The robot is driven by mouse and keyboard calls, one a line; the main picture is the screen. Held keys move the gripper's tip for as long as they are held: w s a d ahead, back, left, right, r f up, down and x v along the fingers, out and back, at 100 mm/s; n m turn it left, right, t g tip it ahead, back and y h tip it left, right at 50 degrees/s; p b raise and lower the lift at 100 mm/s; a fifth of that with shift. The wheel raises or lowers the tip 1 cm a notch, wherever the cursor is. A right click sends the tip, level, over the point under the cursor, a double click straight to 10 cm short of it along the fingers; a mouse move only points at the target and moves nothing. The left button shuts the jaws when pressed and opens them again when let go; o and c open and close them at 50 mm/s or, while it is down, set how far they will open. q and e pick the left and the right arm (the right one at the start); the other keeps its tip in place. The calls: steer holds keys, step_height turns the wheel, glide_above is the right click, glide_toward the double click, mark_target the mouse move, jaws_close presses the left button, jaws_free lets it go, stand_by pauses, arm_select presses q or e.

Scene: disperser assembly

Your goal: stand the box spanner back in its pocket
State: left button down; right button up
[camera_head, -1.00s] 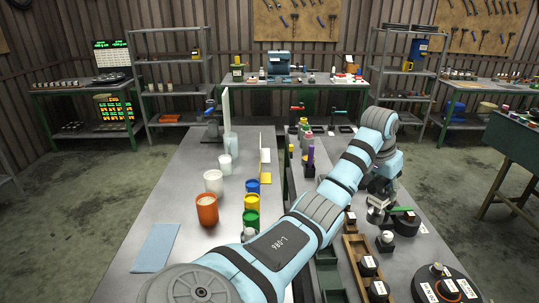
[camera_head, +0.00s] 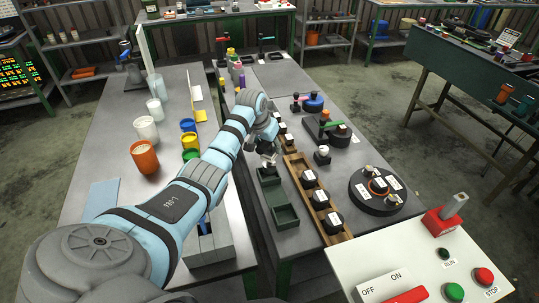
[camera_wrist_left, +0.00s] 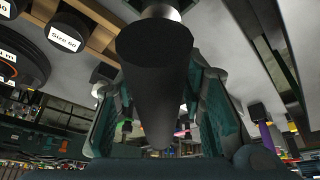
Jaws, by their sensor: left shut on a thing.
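My left gripper (camera_head: 268,160) is at the far end of the green trays, left of the wooden rack, in the head view. In the left wrist view, the gripper (camera_wrist_left: 160,128) is shut on a dark, round-bodied piece (camera_wrist_left: 155,75), apparently the box spanner, with a shiny metal part above it. In the head view the held piece is small and mostly hidden by the gripper. I cannot tell which spot is the spanner's pocket. My right gripper is not in view.
The wooden rack (camera_head: 291,168) holds several black, white-labelled pieces. Green trays (camera_head: 284,217) lie beside it. A round black holder (camera_head: 377,208) and a control panel (camera_head: 420,245) are at right. An orange cup (camera_head: 145,160) stands on the left table.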

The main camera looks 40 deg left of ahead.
mark_target(268, 151)
arm_select(q)
steer(key=shift+f, duration=1.95)
steer(key=c, duration=1.1)
jaws_free()
steer(key=shift+o, duration=0.2)
steer(key=shift+s, duration=0.1)
steer(key=p+v, duration=0.2)
steer(key=v, duration=1)
steer(key=shift+d+r, duration=0.15)
